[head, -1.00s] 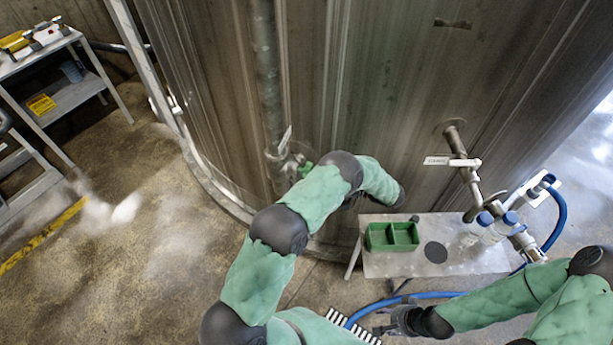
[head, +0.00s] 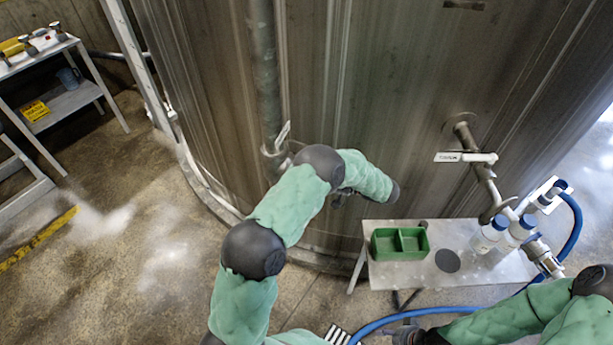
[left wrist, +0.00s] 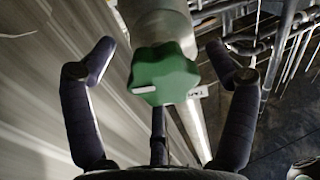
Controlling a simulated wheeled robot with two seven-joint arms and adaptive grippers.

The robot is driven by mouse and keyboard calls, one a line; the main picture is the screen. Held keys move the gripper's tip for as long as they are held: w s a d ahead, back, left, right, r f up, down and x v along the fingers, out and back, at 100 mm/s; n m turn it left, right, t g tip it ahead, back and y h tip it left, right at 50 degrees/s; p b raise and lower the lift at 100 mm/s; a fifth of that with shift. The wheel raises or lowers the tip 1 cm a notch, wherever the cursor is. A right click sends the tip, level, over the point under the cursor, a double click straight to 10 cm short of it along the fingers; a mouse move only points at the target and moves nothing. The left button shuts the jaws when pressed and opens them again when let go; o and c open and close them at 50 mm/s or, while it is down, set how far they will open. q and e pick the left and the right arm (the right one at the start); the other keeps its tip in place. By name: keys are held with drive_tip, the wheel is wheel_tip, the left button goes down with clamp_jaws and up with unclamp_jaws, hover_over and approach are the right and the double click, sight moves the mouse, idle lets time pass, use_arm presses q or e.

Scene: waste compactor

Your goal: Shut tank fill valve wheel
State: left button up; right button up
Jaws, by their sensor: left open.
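The green valve wheel (left wrist: 168,72), a lobed knob with a small white mark, sits on a pale round fitting in the left wrist view. My left gripper (left wrist: 160,47) is open, with one finger on each side of the wheel. Gaps show between the fingers and the wheel, and I see no grip on it. In the head view my left arm hides the wheel beside the tank's vertical pipe (head: 264,75), and the left gripper is mostly hidden too. My right gripper (head: 405,335) is at the bottom edge, its fingers unclear.
The large metal tank (head: 390,90) fills the back. A small table (head: 390,275) holds a green divided box (head: 400,243) and white bottles. A tap pipe (head: 485,180) sticks out above it. A blue hose (head: 440,295) runs below. A shelf cart (head: 65,105) stands far left.

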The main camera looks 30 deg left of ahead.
use_arm(q)
drive_tip(key=shift+s+a+b, duration=0.15)
drive_tip(key=shift+a+b, duration=0.45)
drive_tip(key=shift+b, duration=0.5)
drive_tip(key=c, duration=1.2)
